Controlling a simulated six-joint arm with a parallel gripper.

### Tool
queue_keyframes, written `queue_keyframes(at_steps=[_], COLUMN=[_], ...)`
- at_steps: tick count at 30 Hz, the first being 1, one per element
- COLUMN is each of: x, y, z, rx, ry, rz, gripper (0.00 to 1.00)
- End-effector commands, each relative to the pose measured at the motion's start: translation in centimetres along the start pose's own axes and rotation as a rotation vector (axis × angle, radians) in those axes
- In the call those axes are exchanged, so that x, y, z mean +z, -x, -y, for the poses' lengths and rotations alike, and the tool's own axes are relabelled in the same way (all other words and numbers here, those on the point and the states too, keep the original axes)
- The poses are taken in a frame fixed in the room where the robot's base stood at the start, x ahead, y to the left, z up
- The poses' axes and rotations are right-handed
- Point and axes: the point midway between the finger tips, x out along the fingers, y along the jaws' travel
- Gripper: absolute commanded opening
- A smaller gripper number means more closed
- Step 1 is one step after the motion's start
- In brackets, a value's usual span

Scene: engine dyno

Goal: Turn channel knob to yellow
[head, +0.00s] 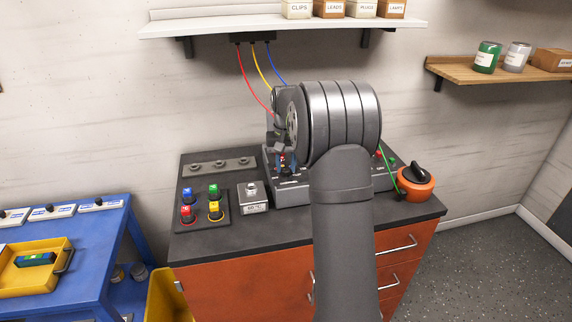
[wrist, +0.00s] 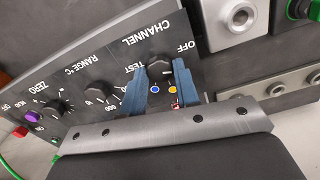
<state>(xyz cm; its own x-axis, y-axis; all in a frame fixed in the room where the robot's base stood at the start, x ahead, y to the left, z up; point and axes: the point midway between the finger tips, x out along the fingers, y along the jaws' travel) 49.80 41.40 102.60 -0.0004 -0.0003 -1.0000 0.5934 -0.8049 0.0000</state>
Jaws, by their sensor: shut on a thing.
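The black channel knob (wrist: 159,68) sits on the dark panel (wrist: 75,75) under the word CHANNEL in the wrist view. My gripper (wrist: 157,78) has its two blue fingers on either side of the knob and is shut on it. A blue dot (wrist: 154,89) and a yellow dot (wrist: 173,90) show between the fingers, beside the knob. OFF and TEST labels also lie around it. I cannot tell which mark the knob points to. In the head view, my gripper (head: 285,162) is at the console (head: 291,197), and my arm hides much of it.
The range knob (wrist: 97,93) and zero knob (wrist: 57,108) are on the same panel. A grey box (head: 252,197) and a plate with several coloured plugs (head: 203,221) stand left of the console. An orange pot (head: 415,188) is at the right. Red, yellow and blue cables (head: 263,72) hang behind.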

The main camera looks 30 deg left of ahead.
Motion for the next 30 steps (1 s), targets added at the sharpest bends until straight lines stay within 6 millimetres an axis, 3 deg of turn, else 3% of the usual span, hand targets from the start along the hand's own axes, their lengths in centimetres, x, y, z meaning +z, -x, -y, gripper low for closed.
queue_keyframes(at_steps=[30], x=[-0.06], y=[0.08], z=[-0.02], rx=[-0.001], ry=[-0.934], rz=[-0.003], gripper=[0.06])
